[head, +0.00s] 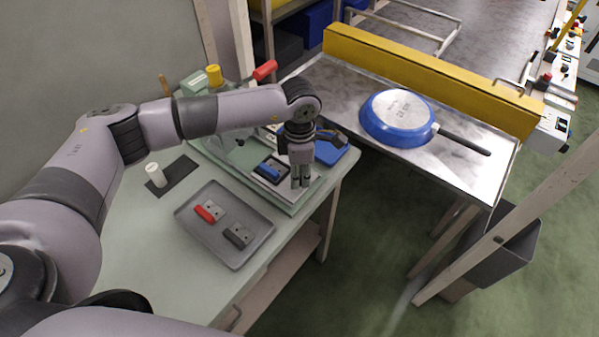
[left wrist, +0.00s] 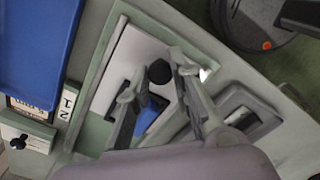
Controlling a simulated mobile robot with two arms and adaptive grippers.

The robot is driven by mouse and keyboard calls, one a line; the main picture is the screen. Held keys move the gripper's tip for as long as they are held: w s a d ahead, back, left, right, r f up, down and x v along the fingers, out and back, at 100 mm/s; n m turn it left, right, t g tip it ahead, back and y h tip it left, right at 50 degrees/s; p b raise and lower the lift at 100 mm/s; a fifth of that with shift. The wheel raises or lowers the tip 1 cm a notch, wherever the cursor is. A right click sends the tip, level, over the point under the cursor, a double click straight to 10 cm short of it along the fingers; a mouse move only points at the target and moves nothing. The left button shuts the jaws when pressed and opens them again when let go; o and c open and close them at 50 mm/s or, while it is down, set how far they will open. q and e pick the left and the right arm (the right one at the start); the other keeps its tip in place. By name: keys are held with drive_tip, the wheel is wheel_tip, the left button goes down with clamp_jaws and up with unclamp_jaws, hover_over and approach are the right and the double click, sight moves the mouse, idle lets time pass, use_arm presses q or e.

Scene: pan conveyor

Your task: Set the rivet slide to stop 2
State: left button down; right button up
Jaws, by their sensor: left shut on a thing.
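The rivet slide is on the pale green fixture (head: 290,206) at the table's right edge. In the left wrist view, a round black knob (left wrist: 160,73), which looks like the slide's handle, stands over a white plate (left wrist: 133,55). My left gripper (head: 301,184) points down over the fixture; its fingers (left wrist: 155,82) are closed around the knob. A small label (left wrist: 67,104) reading something like "2" lies left of the fingers. The slide's exact stop cannot be read. A dark holder with a blue part (head: 271,171) sits left of the gripper. My right gripper is not in view.
A grey tray (head: 200,243) holds a red-handled and a dark piece. A blue bin (head: 333,151) stands behind my gripper. A blue pan (head: 394,119) lies upside down on the metal conveyor table (head: 345,89), beside a yellow rail (head: 450,82).

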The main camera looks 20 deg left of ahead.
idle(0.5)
use_arm(q)
drive_tip(key=shift+w+a+f, duration=0.1)
drive_tip(key=shift+a, duration=0.15)
drive_tip(key=w+a+b, duration=0.1)
drive_tip(key=a, duration=0.1)
drive_tip(key=a+b, duration=0.1)
drive_tip(key=a, duration=0.2)
drive_tip(key=w+a+b, duration=0.1)
drive_tip(key=a, duration=0.1)
drive_tip(key=shift+w+a+b, duration=0.25)
drive_tip(key=shift+w+b, duration=0.1)
drive_tip(key=c, duration=1.4)
unclamp_jaws()
wheel_tip(320, 180, up, 12)
drive_tip(key=shift+r, duration=0.1)
